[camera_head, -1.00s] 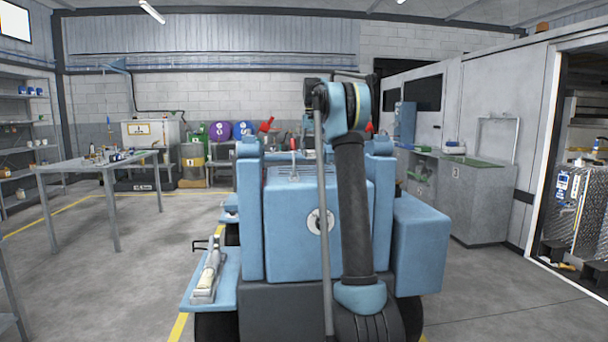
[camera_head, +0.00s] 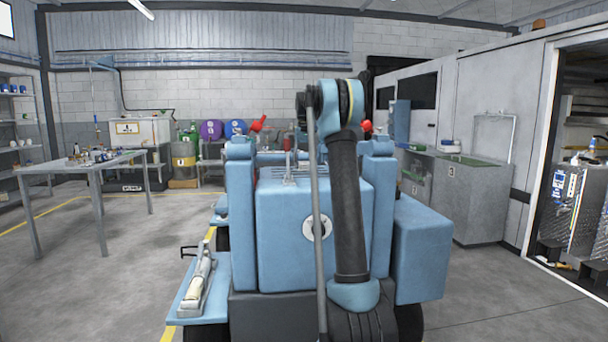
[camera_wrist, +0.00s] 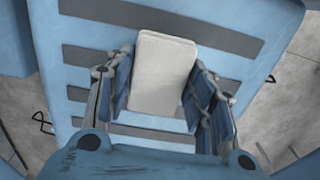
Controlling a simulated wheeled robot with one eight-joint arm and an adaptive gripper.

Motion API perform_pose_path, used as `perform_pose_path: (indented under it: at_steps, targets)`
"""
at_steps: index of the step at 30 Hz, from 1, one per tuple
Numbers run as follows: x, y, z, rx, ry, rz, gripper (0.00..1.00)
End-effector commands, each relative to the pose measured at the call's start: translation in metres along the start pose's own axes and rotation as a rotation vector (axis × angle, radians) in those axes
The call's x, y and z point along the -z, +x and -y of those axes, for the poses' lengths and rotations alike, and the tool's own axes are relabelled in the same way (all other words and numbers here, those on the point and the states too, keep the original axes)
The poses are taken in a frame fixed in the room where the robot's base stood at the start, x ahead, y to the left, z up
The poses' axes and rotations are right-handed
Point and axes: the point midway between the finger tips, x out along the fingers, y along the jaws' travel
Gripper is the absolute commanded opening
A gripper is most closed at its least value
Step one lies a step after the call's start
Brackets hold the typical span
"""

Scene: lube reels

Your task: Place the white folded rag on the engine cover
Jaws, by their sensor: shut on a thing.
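The white folded rag (camera_wrist: 163,62) is a thick pale rectangular pad in the wrist view. My gripper (camera_wrist: 160,88) is shut on it, with one blue-grey padded finger on each side. The near end of the rag lies between the fingers and its far end reaches past them. Below or behind it is a light blue surface with dark grey strips; I cannot tell whether the rag touches it. In the head view my arm stands raised in the middle, and the gripper and rag are hidden. I cannot identify the engine cover in either view.
A grey metal table (camera_head: 85,163) with small items stands at the left. A grey cabinet (camera_head: 470,199) stands at the right, beside an open doorway. Open floor lies at the left front.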

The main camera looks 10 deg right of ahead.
Motion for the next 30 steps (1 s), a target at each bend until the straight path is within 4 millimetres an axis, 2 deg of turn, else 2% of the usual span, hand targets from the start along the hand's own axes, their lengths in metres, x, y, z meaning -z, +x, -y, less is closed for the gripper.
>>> perform_pose_path:
  at_steps: [10, 22, 23, 25, 30]
  targets:
    - [0.0, 0.038, 0.001, 0.0, -0.001, 0.0, 0.3]
    - [0.0, 0.043, 0.001, 0.0, -0.001, 0.0, 0.3]
    - [0.0, 0.043, 0.001, 0.0, -0.001, 0.0, 0.54]
    - [0.0, 0.043, 0.001, 0.0, -0.001, 0.0, 0.69]
    - [0.0, 0.042, 0.001, 0.0, -0.001, 0.0, 0.69]
